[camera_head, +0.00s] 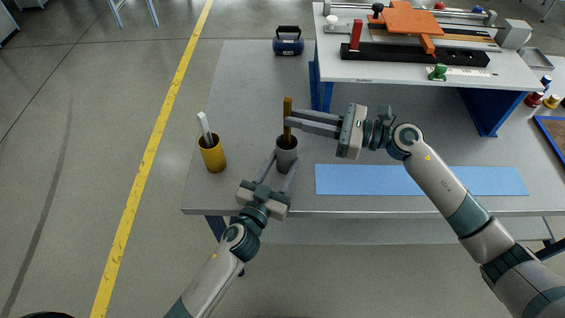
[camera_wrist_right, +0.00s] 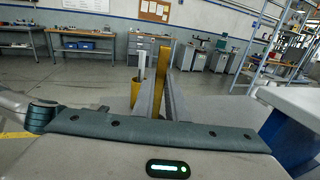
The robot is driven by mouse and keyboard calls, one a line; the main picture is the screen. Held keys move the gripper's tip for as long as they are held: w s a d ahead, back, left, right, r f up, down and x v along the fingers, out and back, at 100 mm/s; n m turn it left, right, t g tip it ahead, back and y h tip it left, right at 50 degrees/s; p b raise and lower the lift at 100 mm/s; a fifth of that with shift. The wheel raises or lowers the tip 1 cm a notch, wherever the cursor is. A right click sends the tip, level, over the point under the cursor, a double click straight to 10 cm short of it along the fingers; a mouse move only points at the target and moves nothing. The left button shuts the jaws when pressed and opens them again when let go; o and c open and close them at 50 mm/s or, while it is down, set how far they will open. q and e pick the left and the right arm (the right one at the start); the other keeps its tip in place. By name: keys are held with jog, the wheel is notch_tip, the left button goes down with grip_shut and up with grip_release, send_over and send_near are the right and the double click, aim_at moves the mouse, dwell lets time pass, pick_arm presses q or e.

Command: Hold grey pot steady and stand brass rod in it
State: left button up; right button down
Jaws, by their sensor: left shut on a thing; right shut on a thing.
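The grey pot (camera_head: 287,158) stands on the grey table, left of the blue mat. My left gripper (camera_head: 284,165) is shut on the pot from the near side, its fingers around the pot's body. The brass rod (camera_head: 287,112) is upright with its lower end at the pot's mouth; how deep it goes cannot be seen. My right gripper (camera_head: 289,123) is shut on the rod from the right, above the pot's rim. In the right wrist view the rod (camera_wrist_right: 162,70) stands upright between the fingers (camera_wrist_right: 165,85). The pot is hidden in that view.
A yellow pot (camera_head: 212,157) with a white rod (camera_head: 204,125) leaning in it stands to the left. A blue mat (camera_head: 420,180) lies along the front edge. A raised shelf (camera_head: 450,75) with an orange fixture is behind right. A dark blue case (camera_head: 288,45) sits at the back.

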jog(key=shift+f, duration=1.35)
jog(key=c, duration=1.7)
grip_release()
jog(key=shift+f, duration=0.1)
jog(key=v, duration=1.2)
